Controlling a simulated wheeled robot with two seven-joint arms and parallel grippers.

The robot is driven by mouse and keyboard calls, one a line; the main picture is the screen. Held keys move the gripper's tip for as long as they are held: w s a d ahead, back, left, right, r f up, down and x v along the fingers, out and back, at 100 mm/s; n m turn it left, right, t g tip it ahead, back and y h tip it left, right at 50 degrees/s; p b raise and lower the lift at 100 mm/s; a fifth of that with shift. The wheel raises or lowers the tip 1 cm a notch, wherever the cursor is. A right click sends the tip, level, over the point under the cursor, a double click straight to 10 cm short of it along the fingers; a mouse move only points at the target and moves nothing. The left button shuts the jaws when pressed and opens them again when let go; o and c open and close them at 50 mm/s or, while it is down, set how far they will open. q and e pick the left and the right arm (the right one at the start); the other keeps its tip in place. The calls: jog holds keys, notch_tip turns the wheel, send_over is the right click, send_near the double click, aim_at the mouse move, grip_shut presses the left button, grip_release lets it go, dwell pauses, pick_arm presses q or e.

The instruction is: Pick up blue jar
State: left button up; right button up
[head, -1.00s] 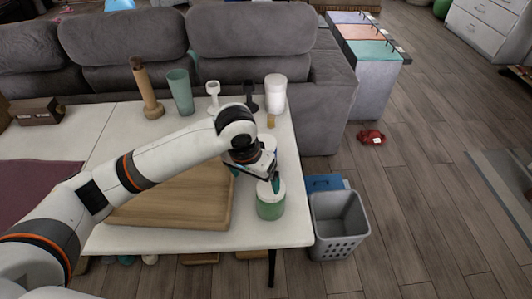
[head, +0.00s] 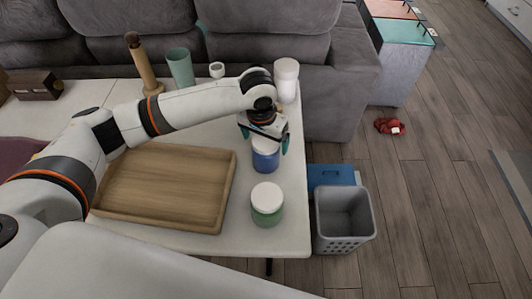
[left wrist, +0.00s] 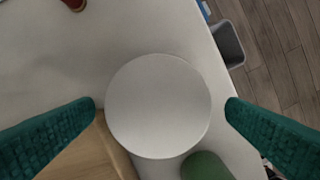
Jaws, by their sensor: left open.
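The blue jar (head: 265,160) with a white lid stands upright near the table's right side. My left gripper (head: 264,140) is above it, pointing down, its dark green fingers spread on either side of the lid. In the left wrist view a round white lid (left wrist: 158,105) fills the middle between the two open fingertips (left wrist: 160,106), with a gap on each side; the jar body under it is hidden. In the head view the gripper covers part of the jar's top. My right gripper is not in view.
A green jar (head: 267,204) with a white lid stands nearer the front. A wooden tray (head: 165,187) lies to the left. A white canister (head: 286,80), a green cup (head: 180,69) and a wooden mill (head: 143,65) stand behind. A grey bin (head: 343,219) is on the floor beside the table.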

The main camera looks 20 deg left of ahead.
pick_arm(q)
jog(key=shift+w+f, duration=0.15)
jog(key=shift+f, duration=0.6)
notch_tip(320, 180, down, 4)
jog(key=shift+w+r, duration=0.1)
jog(key=shift+r, duration=0.1)
jog(key=shift+w+f, duration=0.1)
jog(key=shift+f, duration=0.3)
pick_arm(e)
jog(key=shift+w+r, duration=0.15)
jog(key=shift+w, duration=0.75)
pick_arm(q)
jog(key=c, duration=1.2)
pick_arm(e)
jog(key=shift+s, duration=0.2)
